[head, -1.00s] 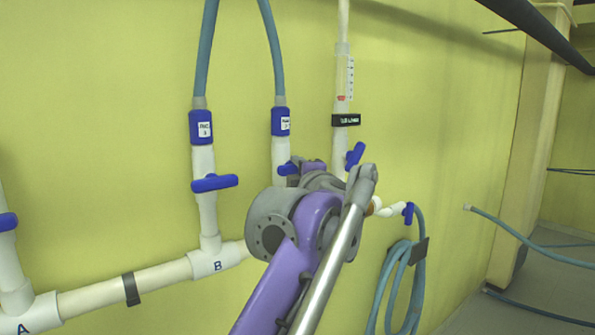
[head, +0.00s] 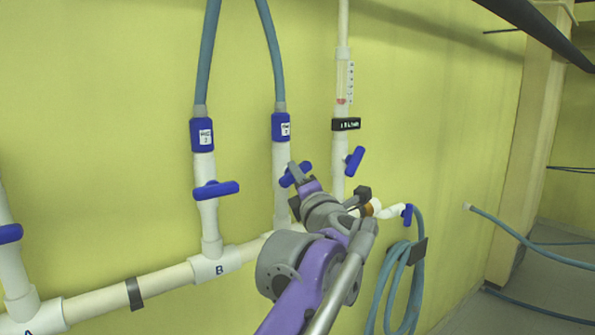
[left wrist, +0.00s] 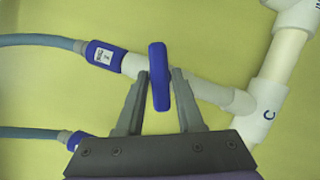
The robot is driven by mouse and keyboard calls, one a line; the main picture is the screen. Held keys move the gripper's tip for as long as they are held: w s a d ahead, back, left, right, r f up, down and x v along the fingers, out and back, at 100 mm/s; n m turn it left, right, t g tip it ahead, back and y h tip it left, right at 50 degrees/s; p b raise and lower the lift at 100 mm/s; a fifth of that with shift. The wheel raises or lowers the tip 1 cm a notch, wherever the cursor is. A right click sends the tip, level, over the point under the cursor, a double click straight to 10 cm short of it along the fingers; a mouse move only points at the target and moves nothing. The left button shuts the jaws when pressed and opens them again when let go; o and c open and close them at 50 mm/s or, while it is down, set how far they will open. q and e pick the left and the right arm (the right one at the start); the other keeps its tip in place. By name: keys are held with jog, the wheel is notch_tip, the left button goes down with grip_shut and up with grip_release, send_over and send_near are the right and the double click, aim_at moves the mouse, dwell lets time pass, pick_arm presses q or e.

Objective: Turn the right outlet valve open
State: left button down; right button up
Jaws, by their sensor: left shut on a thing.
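The blue valve handle (head: 297,175) sits on the middle white pipe, below a blue hose connector (head: 281,127). It slants up to the right in the head view. My left gripper (head: 298,174) is at this handle, shut on it. In the left wrist view the handle (left wrist: 159,77) stands between the two fingers of my left gripper (left wrist: 161,78) and lies crosswise to its pipe. The tee marked C (left wrist: 264,112) shows to the right there. My right gripper is not in view.
A second blue handle (head: 216,190) stands crosswise on the pipe above tee B (head: 217,267). To the right, another blue handle (head: 355,161) sits under the flow meter (head: 344,84). A coiled hose (head: 396,285) hangs from the wall at lower right.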

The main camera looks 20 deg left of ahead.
pick_arm(q)
jog(key=shift+w+d+n+g+y+p, duration=0.1)
jog(key=shift+n+g+y+p, duration=0.3)
jog(key=shift+n+y+p, duration=1.5)
jog(key=shift+w+d+n+g+y+p, duration=0.1)
jog(key=shift+n+g+y+p, duration=0.3)
jog(key=shift+n, duration=3.05)
jog(key=shift+w+n+g+y+p, duration=0.1)
jog(key=shift+n+g+y+p, duration=0.3)
jog(key=shift+n+y+p, duration=1.5)
pick_arm(e)
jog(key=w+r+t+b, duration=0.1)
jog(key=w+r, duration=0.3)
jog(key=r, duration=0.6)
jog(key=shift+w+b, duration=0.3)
jog(key=shift+b, duration=0.1)
pick_arm(q)
jog(key=shift+n+h, duration=0.6)
jog(key=shift+n, duration=0.35)
jog(key=shift+s, duration=0.1)
jog(key=c, duration=0.7)
grip_release()
jog(key=shift+f, duration=0.1)
